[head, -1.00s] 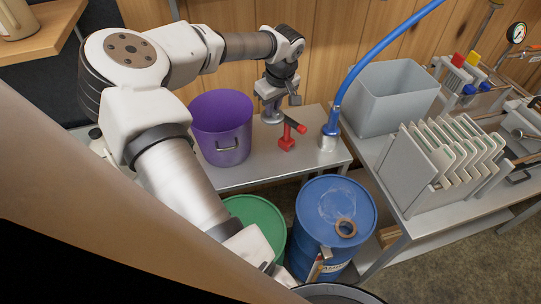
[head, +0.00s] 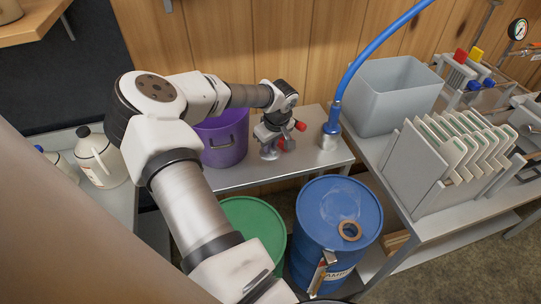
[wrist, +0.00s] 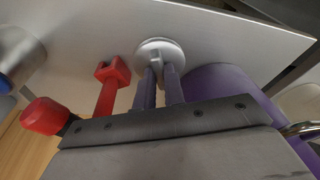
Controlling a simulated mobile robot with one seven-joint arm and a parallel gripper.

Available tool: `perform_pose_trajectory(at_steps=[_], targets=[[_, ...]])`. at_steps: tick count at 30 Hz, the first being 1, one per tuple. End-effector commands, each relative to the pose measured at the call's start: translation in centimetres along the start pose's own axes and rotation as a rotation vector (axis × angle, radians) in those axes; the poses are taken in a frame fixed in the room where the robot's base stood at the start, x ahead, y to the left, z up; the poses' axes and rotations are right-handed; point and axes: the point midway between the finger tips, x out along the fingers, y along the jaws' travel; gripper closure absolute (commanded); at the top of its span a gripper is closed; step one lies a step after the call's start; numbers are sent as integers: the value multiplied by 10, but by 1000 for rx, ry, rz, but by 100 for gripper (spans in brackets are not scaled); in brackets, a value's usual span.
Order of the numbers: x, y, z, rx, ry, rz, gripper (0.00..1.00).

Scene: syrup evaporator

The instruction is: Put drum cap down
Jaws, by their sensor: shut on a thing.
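The drum cap is a pale silver disc (wrist: 160,48) with a short raised grip in its middle. My gripper (wrist: 164,82) is shut on that grip with its two dark fingers. In the head view the cap (head: 268,153) shows below my gripper (head: 268,140), over the metal table (head: 240,178) between a purple pot and a hose fitting. I cannot tell whether the cap touches the tabletop. The blue drum (head: 322,205) stands in front of the table, with a brown ring (head: 350,230) on its top.
A red tool (wrist: 112,88) stands close beside the cap. The purple pot (head: 228,145) is left of my gripper, the silver hose fitting (head: 329,138) right. A green drum (head: 255,220) stands beside the blue one. The tabletop's front strip is clear.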

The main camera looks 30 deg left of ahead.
Motion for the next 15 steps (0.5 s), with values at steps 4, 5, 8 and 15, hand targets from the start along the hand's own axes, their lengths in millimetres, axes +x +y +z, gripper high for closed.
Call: perform_pose_trajectory(at_steps=[4, 5, 8, 15], targets=[[29, 0, 7, 1, -2, 0, 100], [32, 0, 7, 1, -2, 0, 100], [34, 0, 8, 1, 0, 1, 100], [33, 0, 7, 1, 0, 0, 100]])
